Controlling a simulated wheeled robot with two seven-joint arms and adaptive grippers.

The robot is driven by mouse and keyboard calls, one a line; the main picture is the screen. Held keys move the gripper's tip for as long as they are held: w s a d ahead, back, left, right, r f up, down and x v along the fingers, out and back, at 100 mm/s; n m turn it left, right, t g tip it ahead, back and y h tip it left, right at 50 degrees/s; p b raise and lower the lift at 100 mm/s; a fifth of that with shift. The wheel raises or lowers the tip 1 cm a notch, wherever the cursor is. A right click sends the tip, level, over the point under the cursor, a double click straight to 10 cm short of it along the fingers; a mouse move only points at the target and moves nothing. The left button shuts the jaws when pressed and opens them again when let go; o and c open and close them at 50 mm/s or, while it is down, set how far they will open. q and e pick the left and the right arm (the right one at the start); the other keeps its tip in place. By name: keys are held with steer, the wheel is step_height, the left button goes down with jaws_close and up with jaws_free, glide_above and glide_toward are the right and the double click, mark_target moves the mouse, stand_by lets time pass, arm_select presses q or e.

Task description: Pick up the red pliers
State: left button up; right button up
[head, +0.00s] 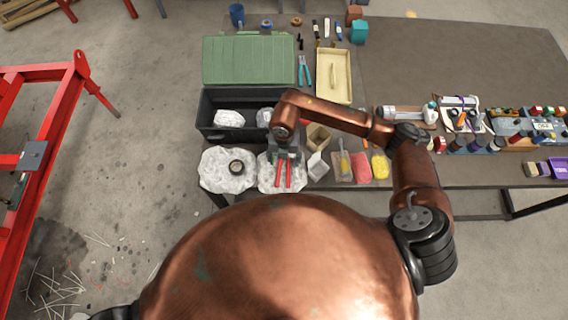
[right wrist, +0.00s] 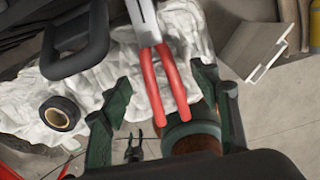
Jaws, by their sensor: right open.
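The red pliers (head: 283,178), with red handles and a grey metal head, lie on a crumpled white sheet at the front edge of the table. In the right wrist view the pliers (right wrist: 168,75) lie between the finger pads, with the handles pointing toward the palm. My right gripper (head: 287,160) is over them and partly hides their head in the head view. In the right wrist view my right gripper (right wrist: 160,82) is open, with a finger on each side of the handles and a gap visible. My left gripper is not seen.
A black tape roll (head: 236,167) lies on a white sheet (head: 215,180) to the left. An open toolbox with a green lid (head: 248,60) stands behind. A small tan box (head: 318,137) and sponges (head: 361,167) lie to the right. The table's back right is clear.

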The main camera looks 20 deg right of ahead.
step_height(320, 180, down, 2)
steer(key=shift+c, duration=0.4)
steer(key=c, duration=1)
steer(key=shift+r, duration=0.15)
